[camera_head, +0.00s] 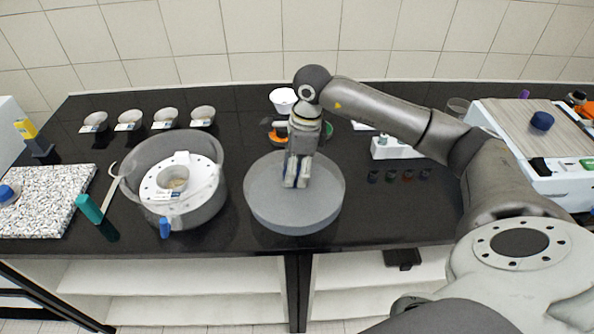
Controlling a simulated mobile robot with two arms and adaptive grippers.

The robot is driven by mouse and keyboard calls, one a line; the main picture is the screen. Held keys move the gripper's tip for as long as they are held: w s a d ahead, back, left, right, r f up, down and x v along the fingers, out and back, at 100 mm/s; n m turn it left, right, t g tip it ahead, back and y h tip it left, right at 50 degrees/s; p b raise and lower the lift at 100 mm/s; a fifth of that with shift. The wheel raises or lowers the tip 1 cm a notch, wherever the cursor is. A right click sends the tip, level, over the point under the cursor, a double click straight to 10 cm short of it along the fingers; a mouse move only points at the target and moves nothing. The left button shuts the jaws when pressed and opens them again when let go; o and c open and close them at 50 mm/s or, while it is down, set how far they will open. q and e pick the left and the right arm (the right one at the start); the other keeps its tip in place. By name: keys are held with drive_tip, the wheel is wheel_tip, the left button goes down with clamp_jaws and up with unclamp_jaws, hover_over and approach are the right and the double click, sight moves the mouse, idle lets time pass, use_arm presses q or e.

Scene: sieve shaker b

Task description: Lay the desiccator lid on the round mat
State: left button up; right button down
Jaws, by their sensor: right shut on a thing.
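The desiccator lid (265,203) is a wide, pale, translucent round piece at the middle front of the black bench. My right gripper (297,182) points down over its centre and is shut on it, apparently at the knob, which the fingers hide. The round mat cannot be made out apart from the lid; it is probably hidden under it. I cannot tell whether the lid touches anything below. The open desiccator (205,207) stands to the left, with a white perforated plate and a small dish inside. My left gripper is out of view.
Several small dishes (166,114) line the back left. A speckled board (45,190) and a teal-handled tool (90,208) lie left. A blue-capped item (165,228) is at the desiccator's front. Small dark vials (391,176) stand right of the lid. A white bowl (283,98) is behind.

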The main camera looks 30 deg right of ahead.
sight(297, 177)
drive_tip(key=shift+w+d+f, duration=0.3)
drive_tip(key=shift+w+f, duration=0.1)
drive_tip(key=shift+f, duration=0.15)
drive_tip(key=shift+w+d+f, duration=0.3)
drive_tip(key=shift+w+f, duration=0.1)
drive_tip(key=shift+f, duration=0.1)
drive_tip(key=shift+w+d+f+p, duration=0.2)
drive_tip(key=shift+f+p, duration=0.1)
drive_tip(key=shift+p, duration=0.1)
wheel_tip(297, 177, down, 2)
drive_tip(key=shift+f+p, duration=0.1)
drive_tip(key=shift+p, duration=0.8)
drive_tip(key=shift+f, duration=0.45)
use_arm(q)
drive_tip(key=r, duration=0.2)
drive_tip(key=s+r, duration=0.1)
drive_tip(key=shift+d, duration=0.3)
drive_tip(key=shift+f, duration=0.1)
use_arm(e)
drive_tip(key=shift+f, duration=0.1)
drive_tip(key=c, duration=0.7)
unclamp_jaws()
drive_tip(key=shift+s, duration=0.1)
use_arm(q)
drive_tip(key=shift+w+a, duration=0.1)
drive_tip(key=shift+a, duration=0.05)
